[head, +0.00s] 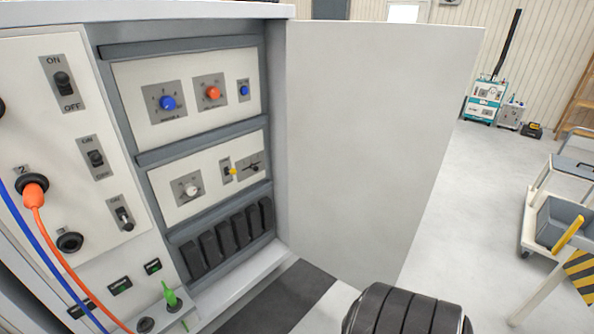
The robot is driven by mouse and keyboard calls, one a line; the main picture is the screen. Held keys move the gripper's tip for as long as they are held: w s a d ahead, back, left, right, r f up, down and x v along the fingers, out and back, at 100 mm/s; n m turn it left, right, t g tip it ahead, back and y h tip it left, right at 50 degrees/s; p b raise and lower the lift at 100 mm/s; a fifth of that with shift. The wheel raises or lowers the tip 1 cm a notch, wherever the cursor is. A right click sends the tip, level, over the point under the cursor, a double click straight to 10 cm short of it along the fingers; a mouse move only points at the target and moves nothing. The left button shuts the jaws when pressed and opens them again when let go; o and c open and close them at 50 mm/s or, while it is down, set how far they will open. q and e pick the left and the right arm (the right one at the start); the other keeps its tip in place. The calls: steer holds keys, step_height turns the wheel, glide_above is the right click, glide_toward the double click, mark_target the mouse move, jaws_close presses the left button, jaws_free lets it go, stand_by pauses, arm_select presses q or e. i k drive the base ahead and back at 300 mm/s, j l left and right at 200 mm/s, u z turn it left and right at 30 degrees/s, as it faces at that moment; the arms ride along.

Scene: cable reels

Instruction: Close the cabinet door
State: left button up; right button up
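The cabinet (190,125) stands at the left and centre with its inside exposed. Its white door (375,140) is swung wide open, hinged at the right side of the opening and reaching out to the right. Inside are two panels with a blue knob (167,103), an orange knob (212,92), a white knob (192,189) and small switches. A row of several black modules (225,239) sits below them. Neither gripper's fingers show, and nothing is seen touching the door.
A black ribbed rounded part (405,312) fills the bottom edge below the door. An orange plug (34,188) with its cable and a blue cable hang at the left. A cart (560,215) stands at the right. The grey floor between door and cart is clear.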

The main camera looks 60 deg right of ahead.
mark_target(373, 109)
steer(key=k+l, duration=0.1)
steer(key=l, duration=0.9)
steer(key=k+l+u, duration=0.1)
steer(key=l, duration=0.4)
steer(key=k+l, duration=0.15)
steer(key=l, duration=0.3)
steer(key=k+l, duration=0.1)
steer(key=l, duration=0.4)
steer(key=k+l+u, duration=0.1)
steer(key=l, duration=0.4)
